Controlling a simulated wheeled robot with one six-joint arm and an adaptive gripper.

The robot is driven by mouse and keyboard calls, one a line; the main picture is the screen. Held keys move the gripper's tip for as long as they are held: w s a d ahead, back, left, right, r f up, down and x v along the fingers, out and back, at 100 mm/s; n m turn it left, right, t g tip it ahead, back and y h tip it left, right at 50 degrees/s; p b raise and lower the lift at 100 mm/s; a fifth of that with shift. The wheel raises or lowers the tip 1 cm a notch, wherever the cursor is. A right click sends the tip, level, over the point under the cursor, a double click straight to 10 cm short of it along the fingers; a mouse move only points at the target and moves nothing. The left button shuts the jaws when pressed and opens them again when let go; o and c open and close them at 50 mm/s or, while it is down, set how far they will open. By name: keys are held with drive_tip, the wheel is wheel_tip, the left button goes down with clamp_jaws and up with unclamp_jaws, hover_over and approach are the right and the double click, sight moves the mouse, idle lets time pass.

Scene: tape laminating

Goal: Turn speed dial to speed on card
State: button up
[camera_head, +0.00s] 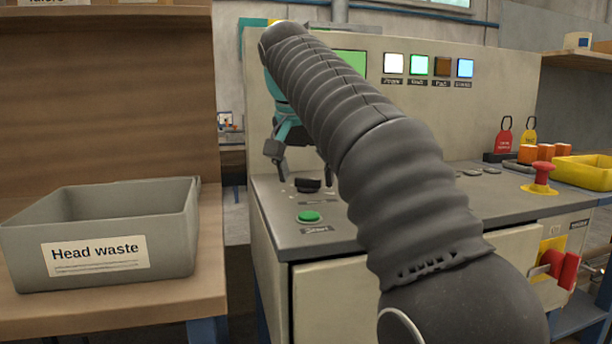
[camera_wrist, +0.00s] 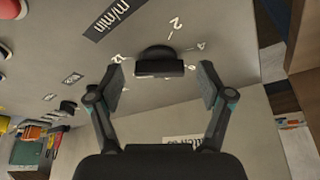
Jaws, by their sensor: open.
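The speed dial is a black knob (camera_head: 307,185) on the grey console top, with white marks around it. In the wrist view the dial (camera_wrist: 158,62) has a raised bar across it, and the numbers 2 and 4 show beside it, near an m/min label (camera_wrist: 104,18). My gripper (camera_wrist: 162,84) is open, with one finger on each side of the dial's near edge and visible gaps between fingers and knob. In the head view my gripper (camera_head: 303,172) is over the dial, partly hidden by my arm. I cannot make out a speed card.
A green Start button (camera_head: 309,216) sits in front of the dial. A red emergency knob (camera_head: 542,176) and yellow tray (camera_head: 588,172) are at the right. Lit buttons (camera_head: 419,65) line the back panel. A grey Head waste bin (camera_head: 105,235) stands at the left.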

drive_tip(key=shift+c, duration=0.2)
drive_tip(key=c, duration=1.1)
drive_tip(key=shift+r, duration=0.1)
drive_tip(key=shift+d+r+n+y+p, duration=0.1)
drive_tip(key=shift+n+y+p, duration=0.3)
drive_tip(key=shift+n+p, duration=0.5)
drive_tip(key=n+y+p, duration=0.1)
drive_tip(key=n+p, duration=0.1)
drive_tip(key=n, duration=0.1)
drive_tip(key=shift+d+n, duration=0.15)
drive_tip(key=shift+n, duration=0.25)
drive_tip(key=shift+d+n+y+p, duration=0.1)
drive_tip(key=shift+n+y+p, duration=0.8)
drive_tip(key=shift+n+p, duration=0.9)
drive_tip(key=shift+n+b, duration=0.35)
drive_tip(key=shift+n, duration=0.05)
